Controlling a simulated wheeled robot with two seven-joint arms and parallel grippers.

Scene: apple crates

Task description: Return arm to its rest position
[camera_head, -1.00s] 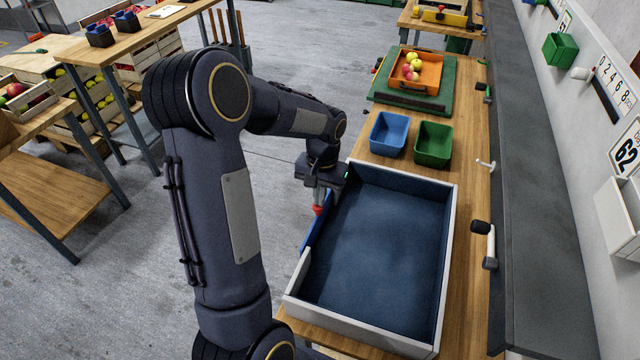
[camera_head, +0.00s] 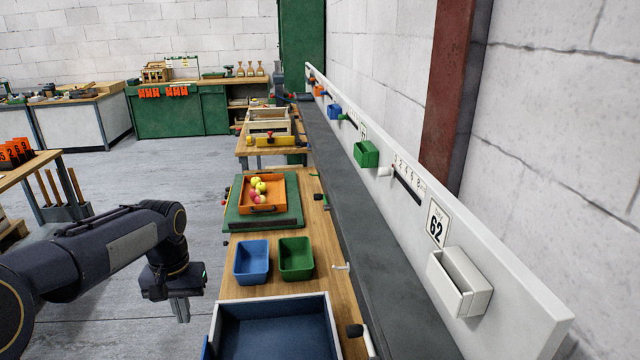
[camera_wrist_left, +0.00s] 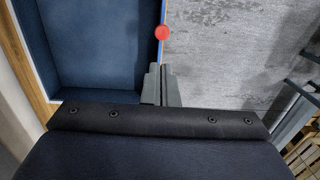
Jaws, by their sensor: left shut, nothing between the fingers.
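My left arm comes in from the lower left in the head view. Its gripper (camera_head: 181,310) points down over the floor, left of the workbench and just left of the blue-lined tray (camera_head: 272,306). In the left wrist view the fingers (camera_wrist_left: 160,88) are together with nothing between them. A red knob (camera_wrist_left: 162,33) shows beyond the fingertips, at the tray's edge, apart from them. The blue-lined tray (camera_wrist_left: 98,95) fills the left of that view. My right gripper is not in view.
A blue bin (camera_head: 251,262) and a green bin (camera_head: 296,259) stand behind the tray. An orange tray (camera_head: 279,197) with several fruits sits on a green base (camera_head: 242,221). A grey ledge (camera_head: 385,240) and white rail run along the right. Open floor (camera_head: 205,165) lies left of the bench.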

